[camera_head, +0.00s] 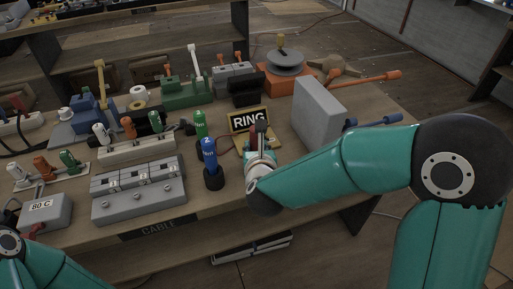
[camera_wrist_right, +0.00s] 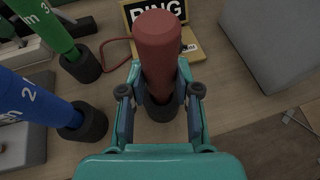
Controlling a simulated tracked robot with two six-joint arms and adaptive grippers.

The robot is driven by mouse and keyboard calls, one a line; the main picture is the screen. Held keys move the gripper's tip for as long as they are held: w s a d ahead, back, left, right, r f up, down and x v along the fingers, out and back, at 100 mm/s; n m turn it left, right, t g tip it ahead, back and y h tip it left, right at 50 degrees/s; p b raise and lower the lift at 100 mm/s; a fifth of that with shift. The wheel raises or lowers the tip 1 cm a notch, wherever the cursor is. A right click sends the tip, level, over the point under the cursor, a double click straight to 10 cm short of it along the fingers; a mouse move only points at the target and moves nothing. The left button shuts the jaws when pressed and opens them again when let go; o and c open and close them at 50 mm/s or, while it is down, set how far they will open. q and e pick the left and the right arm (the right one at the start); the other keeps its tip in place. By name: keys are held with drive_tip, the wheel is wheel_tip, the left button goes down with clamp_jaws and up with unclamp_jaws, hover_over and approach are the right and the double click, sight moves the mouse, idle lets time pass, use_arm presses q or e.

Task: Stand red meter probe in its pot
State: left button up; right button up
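The red meter probe (camera_wrist_right: 160,50) stands upright between the two fingers of my right gripper (camera_wrist_right: 160,80) in the wrist view. The fingertips lie close along both sides of it, and the gripper looks shut on it. The lower end of the probe meets a dark round pot (camera_wrist_right: 161,112). The wrist view looks down along the probe, so how deep it sits in the pot is hard to see. In the head view my right gripper (camera_head: 259,148) is beside the RING sign and mostly hides the probe. My left gripper is out of view.
A blue probe (camera_head: 209,155) and a green probe (camera_head: 200,124) stand in pots to the left. The RING sign (camera_head: 249,119) is just behind, and a grey block (camera_head: 318,112) is to the right. A grey terminal block (camera_head: 138,190) lies farther left.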

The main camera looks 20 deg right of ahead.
drive_tip(key=o, duration=0.4)
drive_tip(key=shift+r, duration=0.15)
drive_tip(key=v, duration=1.2)
drive_tip(key=shift+s+b, duration=0.1)
drive_tip(key=shift+b, duration=0.3)
